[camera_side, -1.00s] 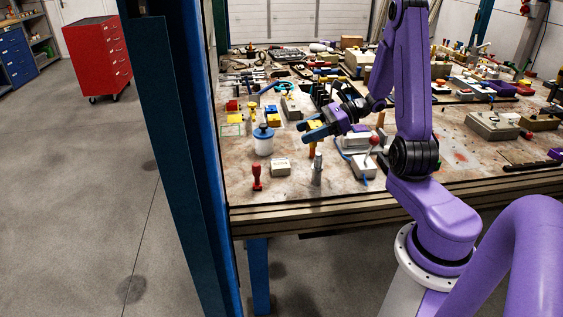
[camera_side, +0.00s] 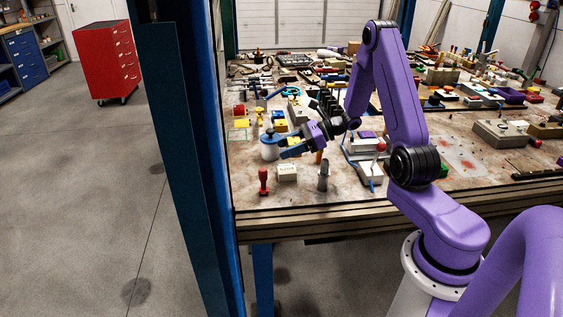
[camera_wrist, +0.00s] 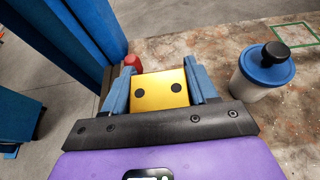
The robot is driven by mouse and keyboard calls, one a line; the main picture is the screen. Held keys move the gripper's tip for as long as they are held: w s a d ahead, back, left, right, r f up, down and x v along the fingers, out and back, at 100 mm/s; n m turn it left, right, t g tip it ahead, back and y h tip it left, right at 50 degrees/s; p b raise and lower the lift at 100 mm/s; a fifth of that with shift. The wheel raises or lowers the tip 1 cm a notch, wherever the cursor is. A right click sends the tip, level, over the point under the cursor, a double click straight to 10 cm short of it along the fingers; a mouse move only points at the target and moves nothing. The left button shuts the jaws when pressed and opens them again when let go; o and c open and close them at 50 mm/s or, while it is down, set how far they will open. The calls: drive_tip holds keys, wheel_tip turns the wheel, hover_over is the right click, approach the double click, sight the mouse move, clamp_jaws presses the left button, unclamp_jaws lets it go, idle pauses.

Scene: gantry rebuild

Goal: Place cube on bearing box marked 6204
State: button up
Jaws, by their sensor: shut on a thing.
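My gripper (camera_side: 290,149) has blue fingers and hangs over the front left of the bench, just right of the blue-lidded jar. In the wrist view my gripper (camera_wrist: 162,88) is shut on a yellow cube (camera_wrist: 160,91) with two dark dots on its visible face. The cube is hard to make out in the side view. A small pale box (camera_side: 287,173) with dark print stands on the bench below my gripper. Its print is too small to read. In the wrist view this box does not show; the cube and gripper cover that area.
A white jar with a blue lid (camera_wrist: 262,72) stands close beside my gripper. A red-handled stamp (camera_side: 263,181) and a dark upright tool (camera_side: 323,176) flank the pale box. A blue post (camera_side: 190,150) stands at the left. Tools crowd the bench's back.

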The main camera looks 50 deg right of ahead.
sight(281, 169)
drive_tip(key=w+f, duration=0.1)
drive_tip(key=w+d+f, duration=0.1)
drive_tip(key=w+f, duration=0.1)
drive_tip(key=shift+f, duration=0.3)
drive_tip(key=shift+w+f, duration=0.15)
drive_tip(key=shift+f, duration=1.55)
drive_tip(key=shift+f, duration=0.15)
drive_tip(key=o, duration=1.2)
drive_tip(key=shift+r, duration=0.2)
drive_tip(key=v, duration=1.2)
